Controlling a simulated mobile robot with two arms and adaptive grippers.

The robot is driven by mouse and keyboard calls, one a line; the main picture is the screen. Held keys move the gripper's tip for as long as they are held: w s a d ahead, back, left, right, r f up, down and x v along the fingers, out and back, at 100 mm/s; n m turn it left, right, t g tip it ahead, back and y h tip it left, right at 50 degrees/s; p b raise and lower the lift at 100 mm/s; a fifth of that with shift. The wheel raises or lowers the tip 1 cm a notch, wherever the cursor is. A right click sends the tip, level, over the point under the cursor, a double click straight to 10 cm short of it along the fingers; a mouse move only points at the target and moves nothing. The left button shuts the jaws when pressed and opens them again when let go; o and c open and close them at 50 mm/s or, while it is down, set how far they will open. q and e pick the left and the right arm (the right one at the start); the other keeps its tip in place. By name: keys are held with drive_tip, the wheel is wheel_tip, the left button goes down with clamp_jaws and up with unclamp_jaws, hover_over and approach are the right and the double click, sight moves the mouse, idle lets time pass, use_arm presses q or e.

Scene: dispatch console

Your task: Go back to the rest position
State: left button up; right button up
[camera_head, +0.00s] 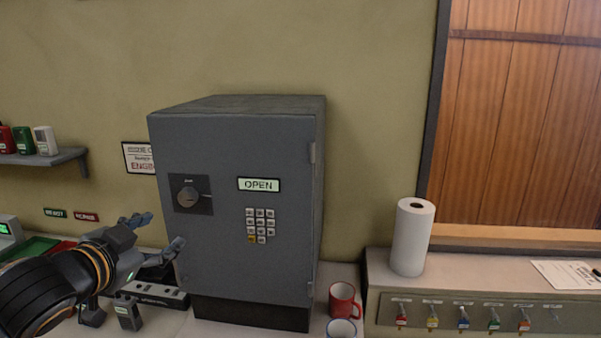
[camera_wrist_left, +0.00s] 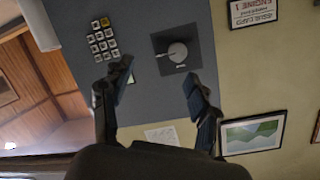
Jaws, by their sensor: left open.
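My left gripper (camera_head: 158,231) comes in from the left in the head view. It is open and empty, with its fingers spread in front of the lower left side of the grey safe (camera_head: 235,220). The gripper also shows in the left wrist view (camera_wrist_left: 160,88), its two fingers apart with the safe's face beyond them. The safe's door looks shut; it has a dial (camera_head: 188,196), a keypad (camera_head: 261,225) and a sign reading OPEN (camera_head: 259,185). My right gripper is in neither view.
A red mug (camera_head: 343,301) and a white mug (camera_head: 341,328) stand right of the safe. A paper towel roll (camera_head: 411,238) stands on the ledge above hooks with several coloured key tags. A charger strip (camera_head: 153,295) lies left of the safe.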

use_arm(q)
drive_tip(key=s+d+f+n+g, duration=0.15)
drive_tip(key=s+f, duration=0.35)
drive_tip(key=f, duration=0.5)
drive_tip(key=s+d+f+n+g+y, duration=0.1)
drive_tip(key=s+f+g, duration=0.3)
drive_tip(key=f, duration=0.6)
drive_tip(key=s+d+f+n+g, duration=0.1)
drive_tip(key=s+d+f+n, duration=0.1)
drive_tip(key=s+f, duration=0.65)
drive_tip(key=s+f+n+g+y, duration=0.15)
drive_tip(key=s+f+g, duration=0.35)
drive_tip(key=s+f, duration=0.7)
wheel_tip(320, 180, down, 29)
drive_tip(key=s+g+b, duration=0.1)
drive_tip(key=b, duration=0.4)
drive_tip(key=s+a+f+b, duration=0.1)
drive_tip(key=s+f+b, duration=0.1)
drive_tip(key=s+f, duration=0.6)
drive_tip(key=s+a+f+g+b, duration=0.1)
drive_tip(key=s+a+f, duration=0.1)
drive_tip(key=s+f, duration=0.7)
wheel_tip(320, 180, down, 4)
drive_tip(key=shift+s+a+b, duration=0.25)
drive_tip(key=shift+a+b, duration=0.05)
drive_tip(key=shift+b, duration=0.1)
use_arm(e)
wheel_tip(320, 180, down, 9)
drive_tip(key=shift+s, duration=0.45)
